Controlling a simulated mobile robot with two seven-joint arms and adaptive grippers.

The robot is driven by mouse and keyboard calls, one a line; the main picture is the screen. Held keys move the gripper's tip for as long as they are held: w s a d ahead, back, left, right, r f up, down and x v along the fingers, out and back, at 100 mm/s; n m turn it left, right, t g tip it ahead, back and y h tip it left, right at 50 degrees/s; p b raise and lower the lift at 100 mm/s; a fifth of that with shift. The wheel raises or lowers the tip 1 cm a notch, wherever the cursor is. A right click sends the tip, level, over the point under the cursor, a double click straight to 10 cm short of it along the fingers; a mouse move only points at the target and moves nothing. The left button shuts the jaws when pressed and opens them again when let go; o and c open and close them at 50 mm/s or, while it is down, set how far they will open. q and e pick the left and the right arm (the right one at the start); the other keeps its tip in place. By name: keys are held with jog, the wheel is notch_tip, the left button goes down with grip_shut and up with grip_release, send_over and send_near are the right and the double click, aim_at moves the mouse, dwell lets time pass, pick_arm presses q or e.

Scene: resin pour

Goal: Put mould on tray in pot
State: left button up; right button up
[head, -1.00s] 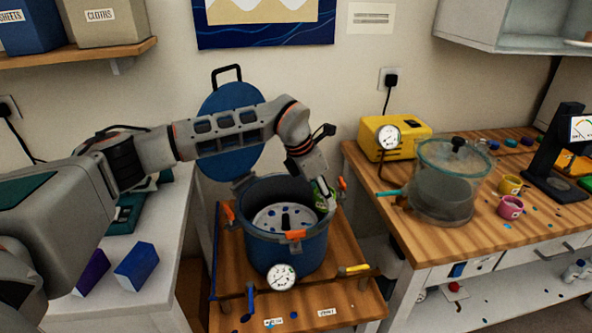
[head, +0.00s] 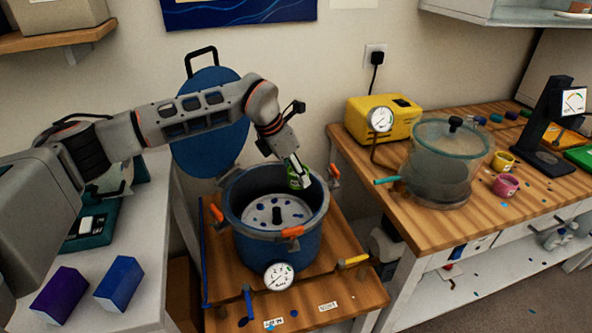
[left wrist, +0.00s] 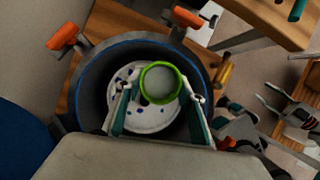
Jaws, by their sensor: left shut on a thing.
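The mould (head: 298,178) is a small round cup with a bright green wall. In the left wrist view the mould (left wrist: 160,83) shows a green rim and a grey inside. My left gripper (head: 303,172) is shut on it, with one finger on each side, over the back right part of the pot. The pot (head: 262,240) is blue, open at the top, with orange clamps and a front gauge. Inside it lies the tray (head: 262,212), a pale disc with blue spots and a dark centre post. The mould hides part of the tray in the wrist view.
The blue lid (head: 210,135) stands upright behind the pot. The pot stands on a wooden cart (head: 350,290). On the right bench are a yellow pump (head: 385,115) and a clear chamber (head: 445,165). Grey and black mechanical parts at the wrist view's right are unclear.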

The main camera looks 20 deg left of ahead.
pick_arm(q)
notch_tip(320, 180, down, 9)
jog(key=b, duration=0.5)
jog(key=shift+a, duration=0.1)
jog(key=shift+f+b, duration=0.3)
jog(key=shift+f, duration=1.55)
jog(key=shift+f+b, duration=0.3)
jog(key=shift+f, duration=0.15)
